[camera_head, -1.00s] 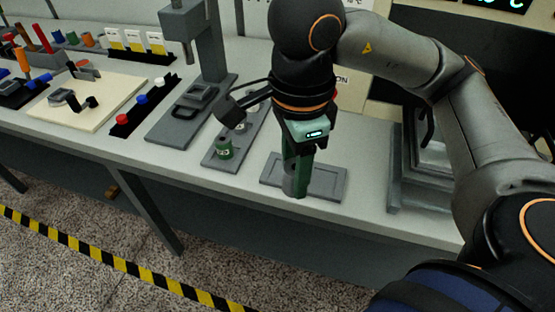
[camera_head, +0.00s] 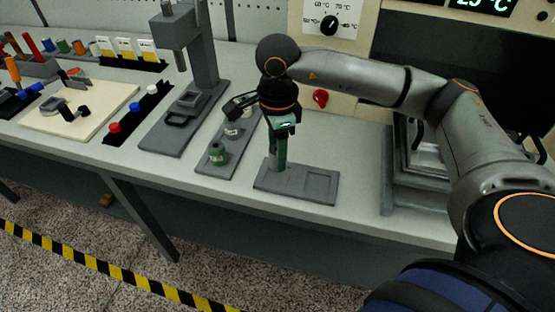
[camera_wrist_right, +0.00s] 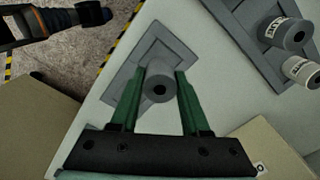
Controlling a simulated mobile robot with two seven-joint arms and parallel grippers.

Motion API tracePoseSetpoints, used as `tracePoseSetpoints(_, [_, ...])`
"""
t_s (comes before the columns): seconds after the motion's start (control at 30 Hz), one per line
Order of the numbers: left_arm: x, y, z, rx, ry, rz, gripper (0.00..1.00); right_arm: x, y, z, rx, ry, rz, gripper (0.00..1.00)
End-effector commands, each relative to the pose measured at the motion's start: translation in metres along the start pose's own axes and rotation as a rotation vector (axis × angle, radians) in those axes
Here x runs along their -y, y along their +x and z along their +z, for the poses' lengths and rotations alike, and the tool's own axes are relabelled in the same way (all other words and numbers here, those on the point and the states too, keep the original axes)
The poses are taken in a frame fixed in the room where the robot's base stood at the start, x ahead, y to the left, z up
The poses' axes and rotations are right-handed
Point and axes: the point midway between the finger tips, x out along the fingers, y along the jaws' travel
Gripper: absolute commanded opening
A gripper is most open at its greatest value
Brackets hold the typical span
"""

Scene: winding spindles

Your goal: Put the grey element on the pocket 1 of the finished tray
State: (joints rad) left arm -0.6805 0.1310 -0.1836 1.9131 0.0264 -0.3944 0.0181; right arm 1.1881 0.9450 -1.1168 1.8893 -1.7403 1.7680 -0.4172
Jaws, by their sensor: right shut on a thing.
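The grey element (camera_wrist_right: 158,84), a cylinder with a hole in its top, stands between the green fingers of my right gripper (camera_wrist_right: 158,92) in the right wrist view. In the head view my right gripper (camera_head: 277,164) points down over the left part of the grey finished tray (camera_head: 325,198), shut on the element. The tray has two shallow square pockets and also shows in the wrist view (camera_wrist_right: 122,78). The element is at the left pocket; I cannot tell whether it rests on the floor of it. My left gripper is not in view.
A grey press (camera_head: 206,60) stands farther left. A stepped grey fixture (camera_head: 412,180) is at the right. The table between is clear.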

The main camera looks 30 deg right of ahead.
Motion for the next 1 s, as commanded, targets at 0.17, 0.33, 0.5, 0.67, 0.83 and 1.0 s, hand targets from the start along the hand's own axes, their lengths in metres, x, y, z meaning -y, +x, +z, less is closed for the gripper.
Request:
tracePoseSetpoints(0.17, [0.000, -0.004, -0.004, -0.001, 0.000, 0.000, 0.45, -0.001, 0.025, 0.000, -0.002, 0.000, 0.004, 0.00])
tracePoseSetpoints(0.33, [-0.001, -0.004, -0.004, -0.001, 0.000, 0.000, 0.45, 0.000, 0.031, 0.000, 0.000, 0.001, 0.000, 0.00])
tracePoseSetpoints(0.5, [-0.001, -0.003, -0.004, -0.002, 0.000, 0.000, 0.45, 0.000, 0.031, 0.000, 0.000, 0.001, 0.001, 0.00])
tracePoseSetpoints(0.67, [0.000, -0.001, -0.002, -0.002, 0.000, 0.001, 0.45, 0.000, 0.034, 0.000, 0.000, 0.001, 0.001, 0.50])
tracePoseSetpoints(0.83, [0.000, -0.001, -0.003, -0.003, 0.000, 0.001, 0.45, 0.000, 0.034, 0.000, 0.000, 0.001, 0.001, 0.70])
tracePoseSetpoints(1.0, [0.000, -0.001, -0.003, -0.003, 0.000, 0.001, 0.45, -0.001, 0.034, 0.000, 0.000, 0.001, 0.001, 0.76])
